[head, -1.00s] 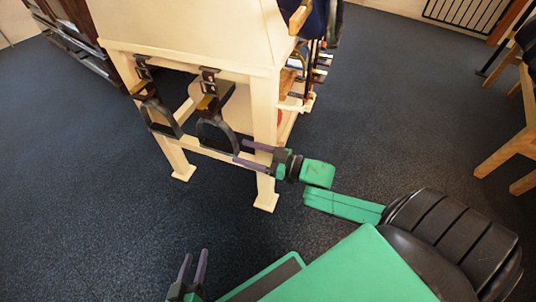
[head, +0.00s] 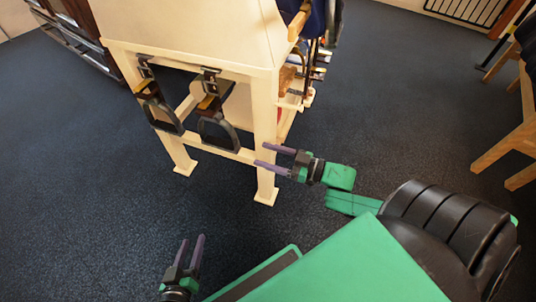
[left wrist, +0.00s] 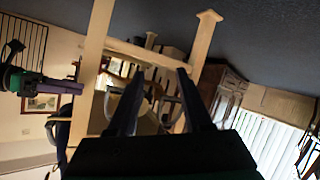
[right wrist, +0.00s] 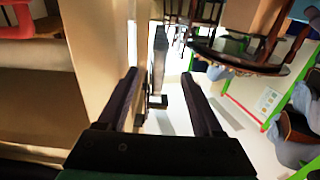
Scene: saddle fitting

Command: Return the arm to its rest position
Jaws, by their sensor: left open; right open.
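My right gripper (head: 275,160) is open and empty in the head view, beside the near leg of the cream saddle stand (head: 264,130). Its two purple-grey fingers point left; I cannot tell whether they touch the leg. My left gripper (head: 190,254) is open and empty, low in the head view, with its fingers pointing up over the dark floor. In the left wrist view its fingers (left wrist: 158,95) are spread with nothing between them. In the right wrist view the fingers (right wrist: 163,100) are also apart, with a dark strap-like piece beyond them.
Two dark stirrups (head: 160,112) (head: 218,131) hang from the stand's near side. A wooden chair (head: 510,145) stands at the right. A dark wooden cabinet (head: 62,38) is at the back left. The dark floor (head: 85,190) to the left is clear.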

